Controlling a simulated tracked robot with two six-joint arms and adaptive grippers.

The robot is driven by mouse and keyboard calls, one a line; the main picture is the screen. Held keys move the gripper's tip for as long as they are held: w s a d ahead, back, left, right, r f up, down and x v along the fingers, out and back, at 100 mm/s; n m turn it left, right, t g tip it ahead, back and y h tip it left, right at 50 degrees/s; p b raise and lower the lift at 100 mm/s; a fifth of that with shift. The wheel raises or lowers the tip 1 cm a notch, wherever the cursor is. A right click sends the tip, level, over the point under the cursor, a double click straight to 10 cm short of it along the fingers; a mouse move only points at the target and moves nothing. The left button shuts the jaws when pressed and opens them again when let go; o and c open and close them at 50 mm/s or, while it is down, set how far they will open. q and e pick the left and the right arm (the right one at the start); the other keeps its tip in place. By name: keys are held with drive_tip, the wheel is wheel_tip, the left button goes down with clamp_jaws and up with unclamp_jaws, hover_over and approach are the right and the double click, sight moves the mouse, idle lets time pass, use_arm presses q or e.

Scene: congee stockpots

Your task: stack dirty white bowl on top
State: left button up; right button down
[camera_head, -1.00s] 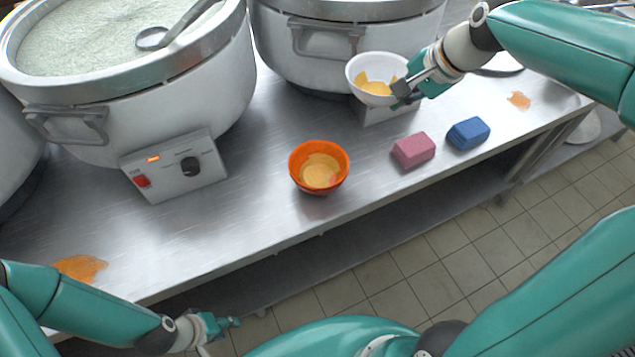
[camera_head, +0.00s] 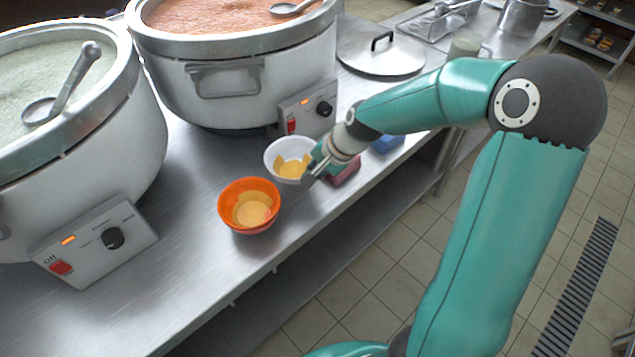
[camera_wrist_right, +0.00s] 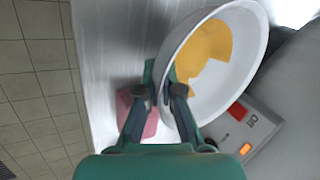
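The white bowl (camera_head: 290,156) has yellow-orange residue inside. In the head view it is just behind and right of an orange bowl (camera_head: 249,206), which also has yellow residue and stands on the steel counter. My right gripper (camera_head: 313,172) is at the white bowl's right rim. In the right wrist view the white bowl (camera_wrist_right: 222,75) is tilted, with its near wall between the fingers of my right gripper (camera_wrist_right: 163,92), which look closed on the rim. The bowl seems held above the counter. My left gripper is out of view.
A red sponge (camera_head: 345,172) and a blue sponge (camera_head: 388,143) lie right of the bowls, partly hidden by my right arm. Large stockpots (camera_head: 238,75) with control boxes stand behind and left. The counter's front edge is close to the orange bowl.

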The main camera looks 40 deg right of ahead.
sight(307, 192)
drive_tip(key=shift+f+b, duration=0.45)
drive_tip(key=shift+f, duration=1.65)
drive_tip(key=c, duration=1.3)
unclamp_jaws()
